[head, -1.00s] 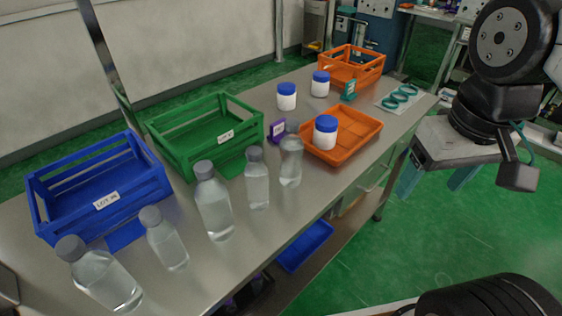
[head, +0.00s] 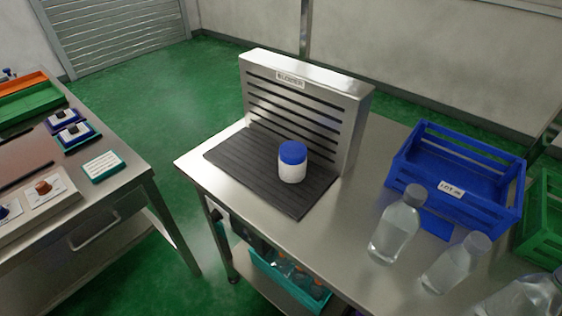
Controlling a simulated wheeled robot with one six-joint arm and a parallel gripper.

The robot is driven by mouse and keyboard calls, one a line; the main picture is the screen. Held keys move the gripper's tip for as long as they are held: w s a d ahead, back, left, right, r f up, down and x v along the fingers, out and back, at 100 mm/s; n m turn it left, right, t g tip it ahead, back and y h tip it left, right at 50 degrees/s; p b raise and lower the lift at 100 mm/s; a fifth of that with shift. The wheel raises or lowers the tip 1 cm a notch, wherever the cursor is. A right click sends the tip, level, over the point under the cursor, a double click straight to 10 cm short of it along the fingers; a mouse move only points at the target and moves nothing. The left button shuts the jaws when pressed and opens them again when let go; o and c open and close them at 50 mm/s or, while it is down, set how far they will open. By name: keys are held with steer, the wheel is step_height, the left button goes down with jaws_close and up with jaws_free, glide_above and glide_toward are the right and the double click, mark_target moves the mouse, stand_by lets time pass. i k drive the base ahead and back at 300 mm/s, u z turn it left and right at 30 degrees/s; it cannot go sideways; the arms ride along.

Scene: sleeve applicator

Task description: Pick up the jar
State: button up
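One jar (head: 292,162), white with a blue lid, stands upright on a black ribbed mat (head: 230,152). The mat lies in front of a slotted metal panel (head: 345,110) with a small label at its top. Nothing touches the jar apart from the mat under it. My gripper is not in the head view now, so its state does not show.
A blue crate (head: 490,205) stands right of the panel, with part of a green crate (head: 545,240) beyond. Clear bottles (head: 398,228) stand along the front edge. A second table (head: 130,178) with trays is at left, across a green floor gap.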

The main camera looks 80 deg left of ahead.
mark_target(293, 157)
steer(key=u, duration=0.7)
steer(key=k, duration=0.7)
steer(key=u, duration=1.8)
steer(key=i, duration=0.5)
steer(key=u, duration=0.1)
